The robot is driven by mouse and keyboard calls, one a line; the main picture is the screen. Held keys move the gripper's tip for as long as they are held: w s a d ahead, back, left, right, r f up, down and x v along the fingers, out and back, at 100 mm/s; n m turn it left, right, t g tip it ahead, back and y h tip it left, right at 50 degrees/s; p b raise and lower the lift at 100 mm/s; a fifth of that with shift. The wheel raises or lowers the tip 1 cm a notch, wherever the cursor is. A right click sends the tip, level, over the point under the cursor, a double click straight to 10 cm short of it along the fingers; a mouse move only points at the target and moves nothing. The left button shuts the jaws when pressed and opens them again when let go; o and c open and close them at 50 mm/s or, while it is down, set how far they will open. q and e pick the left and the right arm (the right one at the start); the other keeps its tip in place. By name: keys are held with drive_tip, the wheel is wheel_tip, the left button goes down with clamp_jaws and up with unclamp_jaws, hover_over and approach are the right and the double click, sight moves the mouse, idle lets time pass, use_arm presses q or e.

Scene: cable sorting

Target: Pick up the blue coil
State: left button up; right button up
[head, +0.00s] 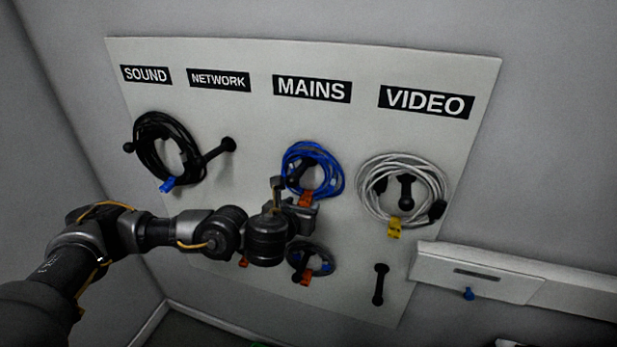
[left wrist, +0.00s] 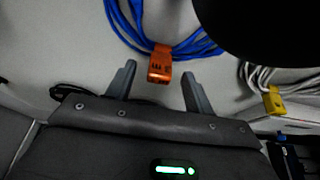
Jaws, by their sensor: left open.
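The blue coil (head: 326,160) hangs on a black peg under the MAINS label on the white board. An orange tag (head: 306,199) is on its lower part. My left gripper (head: 290,196) is at the coil's lower edge and partly hides it. In the left wrist view the blue coil (left wrist: 183,47) runs across the top, with its orange tag (left wrist: 159,65) between and just beyond the tips of my open left gripper (left wrist: 158,78). The jaws are empty. My right gripper is not in view.
A black coil (head: 141,151) with a blue tag hangs on the left, and a white coil (head: 366,199) with a yellow tag on the right. A small grey coil (head: 325,262) hangs below my left gripper. A bare peg (head: 380,284) is at the lower right.

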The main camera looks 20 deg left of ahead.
use_arm(q)
drive_tip(key=c, duration=1.1)
drive_tip(key=shift+s+r, duration=0.1)
drive_tip(key=shift+r, duration=0.05)
